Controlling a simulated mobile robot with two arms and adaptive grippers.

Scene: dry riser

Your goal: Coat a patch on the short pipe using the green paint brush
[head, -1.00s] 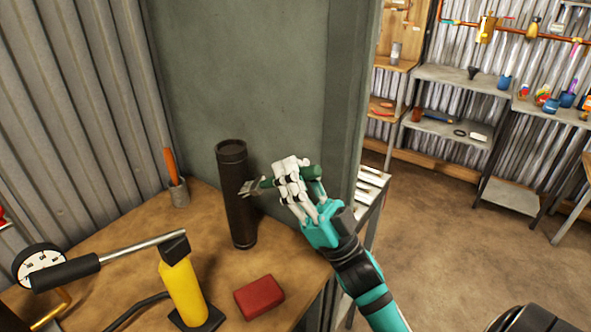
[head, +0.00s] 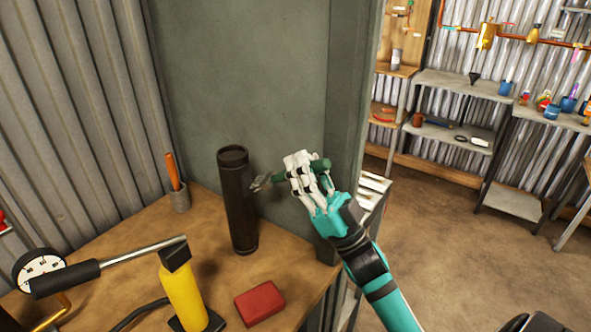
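The short pipe (head: 239,205) is dark brown and stands upright on the wooden bench. My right gripper (head: 305,175) is shut on the green paint brush (head: 286,180), its white fingers wrapped around the green handle. The brush lies nearly level with its bristle end (head: 262,184) pointing left at the pipe's upper part. A small gap shows between the bristles and the pipe. No coated patch shows on the side of the pipe that I see. My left gripper is not in view.
A red block (head: 260,303) lies in front of the pipe. A yellow pump (head: 184,290) with a long lever and a gauge (head: 38,270) stand at the left. A grey cup (head: 180,198) holding an orange-handled tool is behind. A grey-green column (head: 345,120) rises behind my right gripper.

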